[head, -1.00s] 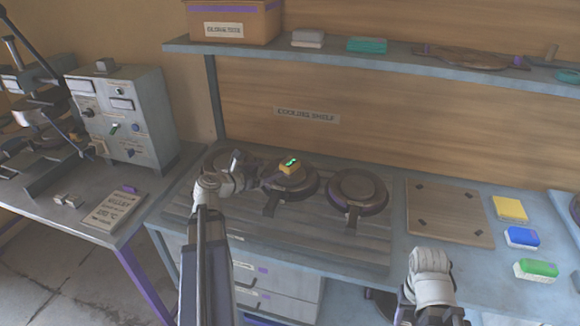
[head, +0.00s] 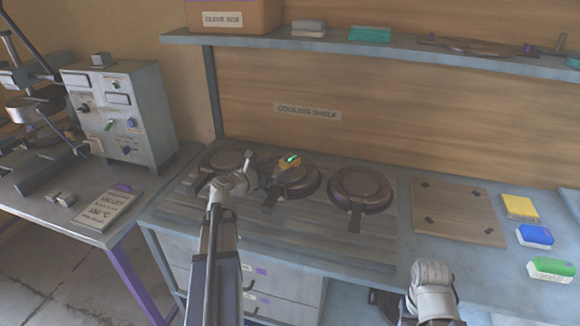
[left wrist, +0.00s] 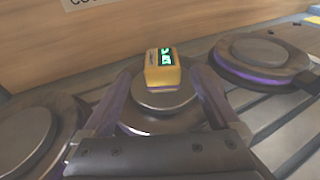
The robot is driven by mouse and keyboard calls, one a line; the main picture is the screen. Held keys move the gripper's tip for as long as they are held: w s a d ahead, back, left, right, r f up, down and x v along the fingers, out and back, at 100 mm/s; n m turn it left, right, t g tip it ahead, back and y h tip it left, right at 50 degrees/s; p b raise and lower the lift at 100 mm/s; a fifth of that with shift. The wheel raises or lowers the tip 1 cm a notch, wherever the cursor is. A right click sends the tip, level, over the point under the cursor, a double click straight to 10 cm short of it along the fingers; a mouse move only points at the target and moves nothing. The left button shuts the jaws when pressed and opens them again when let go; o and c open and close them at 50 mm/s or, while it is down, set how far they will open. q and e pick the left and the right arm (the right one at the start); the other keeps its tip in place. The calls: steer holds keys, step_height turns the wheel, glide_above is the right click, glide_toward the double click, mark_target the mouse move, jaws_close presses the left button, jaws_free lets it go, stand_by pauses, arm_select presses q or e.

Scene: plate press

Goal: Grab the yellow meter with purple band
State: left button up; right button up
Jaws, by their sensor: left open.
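The yellow meter (head: 289,161) with a lit green display sits on top of the middle round plate (head: 296,186) on the bench. In the left wrist view the meter (left wrist: 162,72) shows a thin purple band at its lower edge, and it stands between and beyond my fingers. My left gripper (left wrist: 160,100) is open and empty, with one finger on each side of the meter's plate. It also shows in the head view (head: 262,172), just left of the meter. My right arm shows at the lower right of the head view, but its fingers cannot be made out.
Two more round plates stand left (head: 222,163) and right (head: 360,186) of the middle one. A wooden board (head: 458,205) and yellow, blue and green blocks (head: 535,236) lie to the right. A shelf (head: 400,52) runs above. A control box (head: 118,115) stands left.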

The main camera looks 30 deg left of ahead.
mark_target(290, 161)
arm_select(q)
steer(key=shift+b+x, duration=0.35)
steer(key=shift+x, duration=2.55)
steer(key=shift+s+d+r, duration=0.1)
steer(key=shift+d+r, duration=0.05)
jaws_close()
